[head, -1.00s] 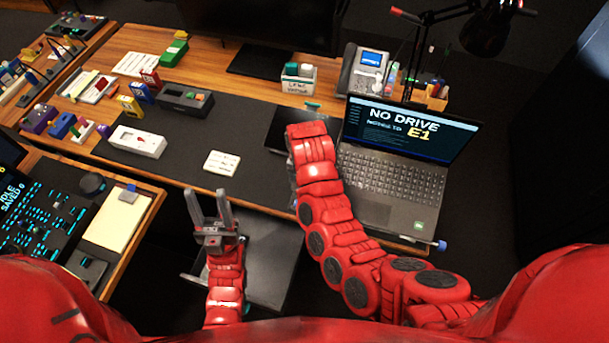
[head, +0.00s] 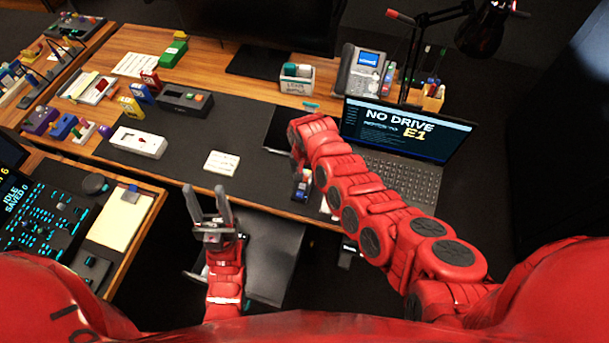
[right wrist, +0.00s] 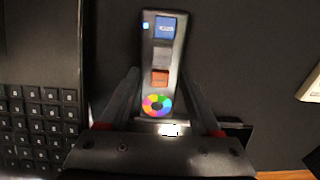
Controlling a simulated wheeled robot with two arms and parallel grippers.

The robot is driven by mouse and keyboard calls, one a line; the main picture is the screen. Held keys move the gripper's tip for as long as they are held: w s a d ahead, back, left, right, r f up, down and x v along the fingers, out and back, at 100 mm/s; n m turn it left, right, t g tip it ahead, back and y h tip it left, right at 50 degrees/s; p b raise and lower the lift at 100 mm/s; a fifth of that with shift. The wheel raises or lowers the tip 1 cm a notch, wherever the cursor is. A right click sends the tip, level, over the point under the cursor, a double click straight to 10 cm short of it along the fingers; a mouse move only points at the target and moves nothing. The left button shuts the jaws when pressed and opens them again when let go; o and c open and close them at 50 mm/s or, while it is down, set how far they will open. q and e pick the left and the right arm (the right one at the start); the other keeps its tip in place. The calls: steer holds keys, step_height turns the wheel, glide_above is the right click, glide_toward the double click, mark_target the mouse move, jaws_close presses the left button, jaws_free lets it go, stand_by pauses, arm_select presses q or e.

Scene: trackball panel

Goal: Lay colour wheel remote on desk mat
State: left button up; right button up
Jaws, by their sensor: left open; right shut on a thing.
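The colour wheel remote (right wrist: 162,66) is a dark slim bar with blue, grey and orange buttons and a colour wheel at one end. In the right wrist view it lies between the fingers of my right gripper (right wrist: 160,92), which is shut on it near the wheel end. In the head view my right arm largely hides that gripper. The black desk mat (head: 235,135) covers the middle of the desk, and the remote is seen over dark surface. I cannot tell its height above it. My left gripper (head: 206,193) is open and empty, in front of the desk edge.
A laptop (head: 405,135) stands right of the mat, close to my right arm. Bare mat shows between the notepad and my right arm.

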mark_target(305, 178)
steer(key=shift+f, duration=0.15)
steer(key=shift+f, duration=0.15)
steer(key=o, duration=1.5)
steer(key=shift+c, duration=0.2)
steer(key=shift+r, duration=0.2)
steer(key=shift+a+r, duration=0.1)
steer(key=shift+r, duration=0.65)
step_height(305, 178, up, 11)
steer(key=b, duration=0.2)
steer(key=shift+f, duration=0.2)
steer(key=shift+s+f, duration=0.1)
